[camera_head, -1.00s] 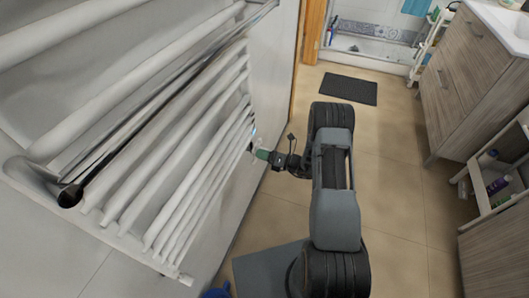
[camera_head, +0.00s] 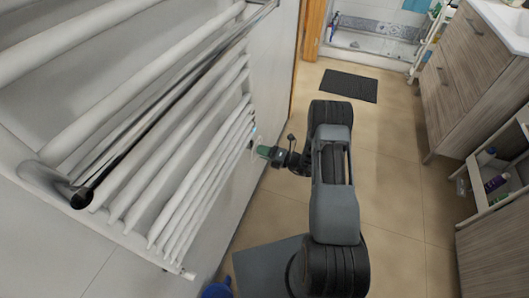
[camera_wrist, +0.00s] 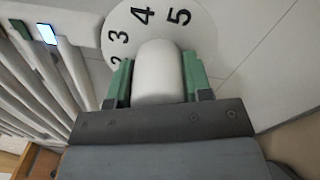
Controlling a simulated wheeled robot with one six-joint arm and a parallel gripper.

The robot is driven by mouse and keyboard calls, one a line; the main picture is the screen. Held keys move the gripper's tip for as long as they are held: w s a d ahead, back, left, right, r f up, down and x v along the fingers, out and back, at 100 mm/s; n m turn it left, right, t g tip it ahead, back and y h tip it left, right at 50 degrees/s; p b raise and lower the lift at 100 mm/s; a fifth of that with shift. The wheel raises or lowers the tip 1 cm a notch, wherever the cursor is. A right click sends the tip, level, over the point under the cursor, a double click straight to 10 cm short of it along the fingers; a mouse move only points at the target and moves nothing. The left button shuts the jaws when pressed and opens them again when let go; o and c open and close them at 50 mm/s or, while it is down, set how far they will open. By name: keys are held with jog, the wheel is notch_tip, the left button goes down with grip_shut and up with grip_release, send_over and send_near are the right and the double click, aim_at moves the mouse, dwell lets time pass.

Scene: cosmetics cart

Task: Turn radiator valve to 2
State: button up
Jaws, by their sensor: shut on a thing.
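The radiator valve shows in the wrist view as a pale round dial (camera_wrist: 160,22) with dark numerals and a rounded white knob (camera_wrist: 158,70). The numerals 5, 4 and 3 are readable, and a further one, likely 2, is partly cut off at the left. My gripper (camera_wrist: 158,82) is shut on the knob, with one green finger on each side. In the head view my gripper (camera_head: 264,152) is at the lower right of the radiator (camera_head: 190,150), by the wall. The knob is hard to make out there. Any pointer on the valve is not visible.
White radiator bars fill the left. A dark mat (camera_head: 349,86) lies on the tiled floor, and a grey mat (camera_head: 268,266) lies near my arm. A wooden cabinet (camera_head: 470,80) and an open shelf (camera_head: 500,185) stand at right. Floor between is clear.

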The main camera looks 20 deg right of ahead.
jog(key=shift+s+a+f, duration=0.15)
jog(key=shift+a, duration=0.05)
jog(key=o, duration=0.7)
jog(key=shift+o, duration=1.1)
jog(key=shift+d, duration=0.15)
jog(key=v, duration=1.3)
jog(key=shift+s+d+p, duration=0.2)
jog(key=shift+d+p, duration=0.15)
jog(key=shift+p, duration=0.05)
